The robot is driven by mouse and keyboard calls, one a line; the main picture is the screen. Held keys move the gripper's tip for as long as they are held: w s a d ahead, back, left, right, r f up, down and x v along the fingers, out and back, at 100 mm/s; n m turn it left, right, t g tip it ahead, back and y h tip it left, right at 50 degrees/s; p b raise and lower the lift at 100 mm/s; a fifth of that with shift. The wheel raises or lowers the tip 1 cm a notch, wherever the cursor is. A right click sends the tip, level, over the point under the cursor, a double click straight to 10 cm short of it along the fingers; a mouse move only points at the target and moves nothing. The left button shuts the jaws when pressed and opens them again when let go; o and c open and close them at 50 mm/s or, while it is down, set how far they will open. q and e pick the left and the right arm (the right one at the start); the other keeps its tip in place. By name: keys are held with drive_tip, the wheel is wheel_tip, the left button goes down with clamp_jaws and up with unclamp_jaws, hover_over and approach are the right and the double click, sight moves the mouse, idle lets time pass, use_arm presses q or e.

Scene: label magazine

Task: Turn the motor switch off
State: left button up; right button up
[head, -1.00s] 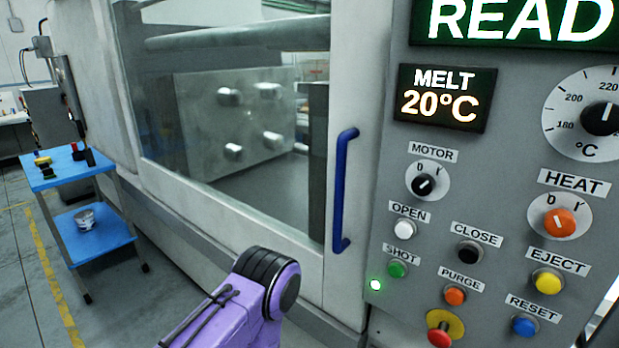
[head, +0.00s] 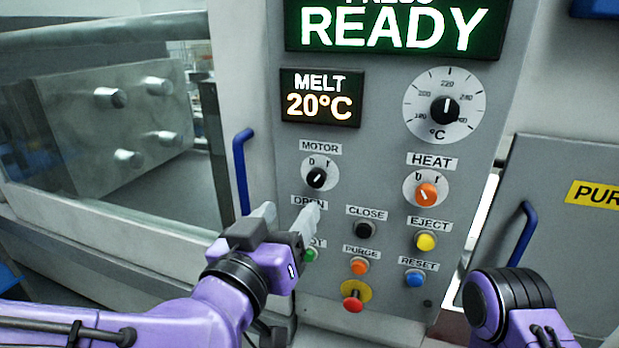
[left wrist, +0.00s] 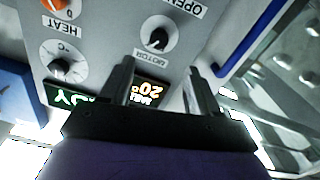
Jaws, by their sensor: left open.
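The motor switch (head: 317,178) is a black knob on a white dial on the grey control panel, under the MOTOR label. Its white pointer leans up and to the right, toward the right-hand mark. My left gripper (head: 288,213) is open and empty, its two fingers pointing at the panel just below and left of the switch. One finger covers the OPEN button. In the left wrist view the motor switch (left wrist: 157,40) shows beyond the fingertips, roughly between them, with nothing touching it. My right gripper is out of view.
The orange heat switch (head: 426,195) is to the right, its pointer up-left. Buttons crowd below: black CLOSE (head: 363,230), yellow EJECT (head: 426,241), and a red knob (head: 353,300). A blue door handle (head: 241,172) stands left of the panel.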

sight(314, 180)
use_arm(q)
drive_tip(key=p+x, duration=0.1)
drive_tip(key=x, duration=0.9)
drive_tip(key=shift+s+d+r+p, duration=0.1)
drive_tip(key=shift+r+p, duration=0.05)
drive_tip(key=shift+p, duration=0.15)
drive_tip(key=shift+w+d, duration=0.15)
drive_tip(key=shift+w, duration=0.35)
drive_tip(key=c, duration=1)
